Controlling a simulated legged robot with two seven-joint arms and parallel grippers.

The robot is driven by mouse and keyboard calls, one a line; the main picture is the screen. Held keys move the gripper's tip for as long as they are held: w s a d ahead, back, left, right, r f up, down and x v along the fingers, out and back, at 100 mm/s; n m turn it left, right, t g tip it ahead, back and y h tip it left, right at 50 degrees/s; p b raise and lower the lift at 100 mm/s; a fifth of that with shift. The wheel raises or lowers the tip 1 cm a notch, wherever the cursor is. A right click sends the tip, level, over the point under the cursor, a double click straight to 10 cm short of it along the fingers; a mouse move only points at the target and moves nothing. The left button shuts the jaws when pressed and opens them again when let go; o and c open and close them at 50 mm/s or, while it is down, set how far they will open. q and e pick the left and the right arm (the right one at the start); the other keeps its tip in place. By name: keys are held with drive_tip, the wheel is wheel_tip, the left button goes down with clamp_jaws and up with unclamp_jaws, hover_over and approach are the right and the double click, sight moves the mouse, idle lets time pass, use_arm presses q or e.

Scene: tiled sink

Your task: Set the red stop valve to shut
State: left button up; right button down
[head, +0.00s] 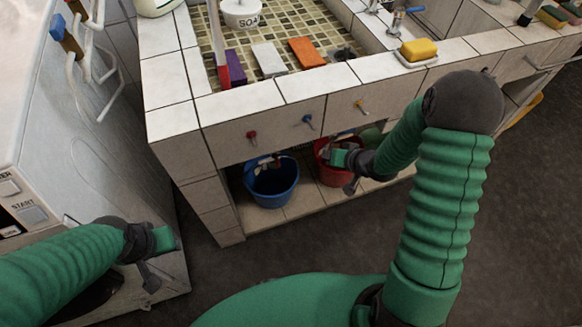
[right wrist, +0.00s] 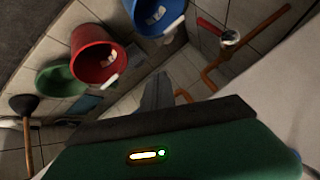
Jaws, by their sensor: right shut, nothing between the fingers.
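A red lever handle (right wrist: 211,26) sits on a round metal valve body (right wrist: 230,38) on a copper pipe under the sink, at the upper right of the right wrist view. In the head view the space under the counter is partly hidden, and I cannot make out this valve clearly. My right gripper (head: 342,170) reaches under the counter by the red bucket; its grey fingers (right wrist: 157,80) show shut and empty in the right wrist view, apart from the lever. My left gripper (head: 153,262) hangs at the lower left, away from the sink; its opening is unclear.
A blue bucket (head: 272,184) and a red bucket (head: 323,172) stand on the shelf under the counter. A small red knob (head: 252,136) and a blue knob (head: 308,119) stick out of the tiled front. A plunger (right wrist: 23,105) shows at the left of the wrist view.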

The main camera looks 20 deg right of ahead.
wheel_tip(320, 180, down, 6)
drive_tip(key=m+t+y+b, duration=0.2)
drive_tip(key=y+b, duration=0.1)
drive_tip(key=m+t+y+b, duration=0.3)
drive_tip(key=m+y+b, duration=0.15)
drive_tip(key=b, duration=0.35)
approach(279, 164)
drive_tip(key=w+d+r+x, duration=0.1)
drive_tip(key=x, duration=0.6)
drive_tip(key=shift+s+d+f+n+y, duration=0.15)
drive_tip(key=shift+f+n+y, duration=0.1)
drive_tip(key=shift+f+n, duration=0.15)
drive_tip(key=shift+a+f+m+t, duration=0.25)
drive_tip(key=shift+a+m+t, duration=0.25)
drive_tip(key=shift+a+m, duration=0.25)
drive_tip(key=shift+r, duration=0.1)
